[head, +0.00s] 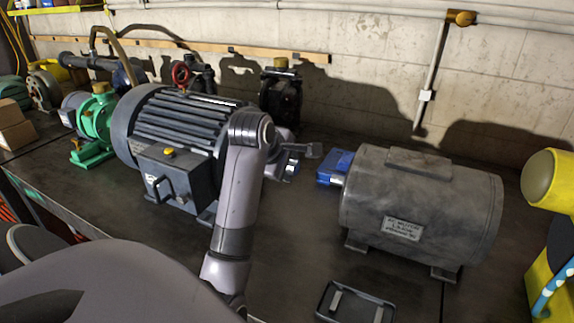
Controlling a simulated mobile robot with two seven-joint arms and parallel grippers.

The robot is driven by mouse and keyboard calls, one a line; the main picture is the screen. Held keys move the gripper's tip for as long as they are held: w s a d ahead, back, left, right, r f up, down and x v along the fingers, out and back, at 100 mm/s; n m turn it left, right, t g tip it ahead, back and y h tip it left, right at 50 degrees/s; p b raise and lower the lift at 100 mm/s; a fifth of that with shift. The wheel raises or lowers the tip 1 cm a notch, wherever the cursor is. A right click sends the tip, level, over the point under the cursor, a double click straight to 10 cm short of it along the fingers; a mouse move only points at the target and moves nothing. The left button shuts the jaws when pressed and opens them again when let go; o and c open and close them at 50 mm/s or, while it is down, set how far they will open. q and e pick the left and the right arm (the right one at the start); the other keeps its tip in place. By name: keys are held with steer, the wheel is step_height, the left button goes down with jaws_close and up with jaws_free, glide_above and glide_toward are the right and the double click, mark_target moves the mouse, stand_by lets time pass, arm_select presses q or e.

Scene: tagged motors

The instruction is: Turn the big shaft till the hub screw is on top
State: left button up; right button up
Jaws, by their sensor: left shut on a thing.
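The big dark motor (180,125) with a finned top stands left of centre on the bench. My left arm comes up in front of its right end. My left gripper (296,152) is at that end, shut around the big shaft, whose bright metal end (291,171) shows just below the fingers. Most of the shaft and hub is hidden behind my wrist. I cannot make out the hub screw. My right gripper is not in view.
A grey motor (420,210) with a label plate and a blue piece (335,167) at its shaft stands at the right. A dark tray (356,303) lies in front. A green pump (95,118) is at the left. A yellow-headed thing (552,180) stands at the right edge.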

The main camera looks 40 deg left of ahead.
arm_select(q)
steer(key=shift+g+h, duration=0.3)
steer(key=shift+g, duration=1.3)
steer(key=o, duration=0.9)
steer(key=shift+r, duration=0.15)
